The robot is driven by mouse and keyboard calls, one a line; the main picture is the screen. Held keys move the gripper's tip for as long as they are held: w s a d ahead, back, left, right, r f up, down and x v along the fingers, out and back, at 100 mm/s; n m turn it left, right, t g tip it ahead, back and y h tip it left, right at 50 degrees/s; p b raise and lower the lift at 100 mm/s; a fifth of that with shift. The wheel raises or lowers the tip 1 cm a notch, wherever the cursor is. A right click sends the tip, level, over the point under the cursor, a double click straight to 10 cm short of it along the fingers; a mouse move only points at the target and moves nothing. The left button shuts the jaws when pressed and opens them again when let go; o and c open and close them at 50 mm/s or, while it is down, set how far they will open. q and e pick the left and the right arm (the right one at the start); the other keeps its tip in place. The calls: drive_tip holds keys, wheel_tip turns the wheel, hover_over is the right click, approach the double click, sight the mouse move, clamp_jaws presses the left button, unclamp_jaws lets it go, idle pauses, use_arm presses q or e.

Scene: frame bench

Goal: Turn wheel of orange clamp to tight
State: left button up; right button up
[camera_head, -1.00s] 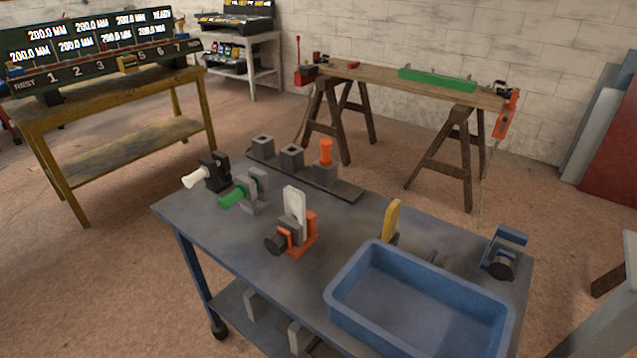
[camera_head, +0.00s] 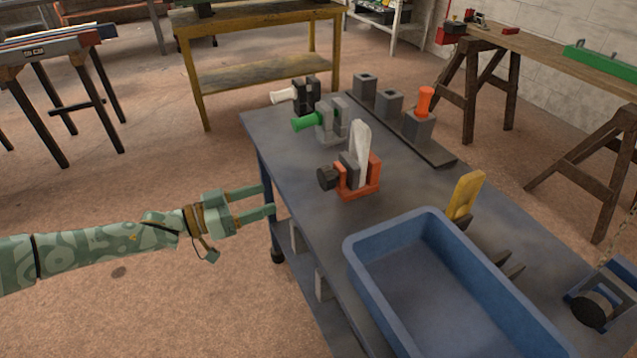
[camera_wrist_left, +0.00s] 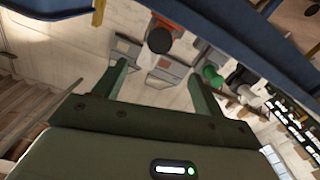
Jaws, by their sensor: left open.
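The orange clamp (camera_head: 363,191) stands on the blue-grey cart top, with a grey block and a pale upright piece in it. Its dark round wheel (camera_head: 327,178) faces left, toward my left arm. My left gripper (camera_head: 270,202) is open and empty, left of the cart edge and apart from the clamp. In the left wrist view the open fingers (camera_wrist_left: 159,82) show in front of the dark wheel (camera_wrist_left: 159,40), with a bit of orange beside it. My right gripper is not in view.
A green-handled clamp (camera_head: 325,123) and a black clamp with a white handle (camera_head: 300,95) stand behind the orange one. A blue bin (camera_head: 357,262) fills the cart's near part. A yellow piece (camera_head: 464,194) stands beyond the bin. Open floor lies left of the cart.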

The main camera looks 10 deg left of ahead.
sight(322, 181)
use_arm(q)
drive_tip(key=b+x, duration=0.1)
drive_tip(key=x, duration=0.5)
drive_tip(key=b+x, duration=0.2)
drive_tip(key=x, duration=0.5)
drive_tip(key=shift+d+f+b, duration=0.1)
drive_tip(key=shift+f+b, duration=0.1)
drive_tip(key=shift+b, duration=0.1)
drive_tip(key=shift+w+d+r, duration=0.15)
drive_tip(key=shift+w+d, duration=0.15)
drive_tip(key=shift+d, duration=0.1)
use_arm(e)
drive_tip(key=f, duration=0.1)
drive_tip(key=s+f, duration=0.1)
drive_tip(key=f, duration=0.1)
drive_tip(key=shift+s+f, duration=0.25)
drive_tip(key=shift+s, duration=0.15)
use_arm(q)
drive_tip(key=shift+c, duration=0.2)
drive_tip(key=c, duration=0.9)
